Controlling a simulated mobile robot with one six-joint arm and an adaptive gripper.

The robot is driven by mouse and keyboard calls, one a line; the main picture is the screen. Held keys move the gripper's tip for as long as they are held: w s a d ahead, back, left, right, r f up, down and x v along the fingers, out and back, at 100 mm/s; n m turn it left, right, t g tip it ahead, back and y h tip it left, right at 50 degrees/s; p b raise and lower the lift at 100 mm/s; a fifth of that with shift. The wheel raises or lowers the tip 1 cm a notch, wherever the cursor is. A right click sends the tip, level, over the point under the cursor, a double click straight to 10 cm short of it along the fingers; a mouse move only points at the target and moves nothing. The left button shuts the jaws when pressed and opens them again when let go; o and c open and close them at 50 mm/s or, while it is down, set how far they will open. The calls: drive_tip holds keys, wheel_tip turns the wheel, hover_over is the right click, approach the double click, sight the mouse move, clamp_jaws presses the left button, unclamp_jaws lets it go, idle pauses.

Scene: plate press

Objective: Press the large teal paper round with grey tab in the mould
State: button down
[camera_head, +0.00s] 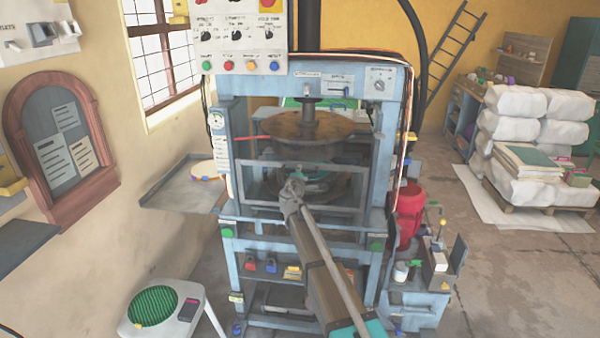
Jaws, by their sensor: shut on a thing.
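The blue press (226,185) stands in the middle. A brown round upper plate (308,124) hangs above the lower mould (336,187), with a gap between them. A bit of teal (318,175), seemingly the large teal paper round, shows low in the gap at the mould. My gripper (294,184) is at the front of the press, just left of the teal, and appears shut on the round's near edge. The grey tab is hidden or too small to make out. A grey rectangular frame (249,190) surrounds this opening.
A white stand (188,313) at lower left bears a green ribbed round (153,306). A grey side shelf (170,195) holds a pale round (205,169). A red bucket (409,213) stands right of the press. White bales (515,128) are stacked at the right, with open floor before them.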

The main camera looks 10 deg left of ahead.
drive_tip(key=shift+s+f, duration=0.15)
drive_tip(key=shift+s, duration=0.05)
drive_tip(key=c, duration=1.1)
unclamp_jaws()
drive_tip(key=o, duration=0.4)
drive_tip(key=shift+w+f, duration=0.1)
drive_tip(key=shift+w, duration=0.05)
drive_tip(key=s, duration=1.2)
drive_tip(key=shift+a, duration=0.2)
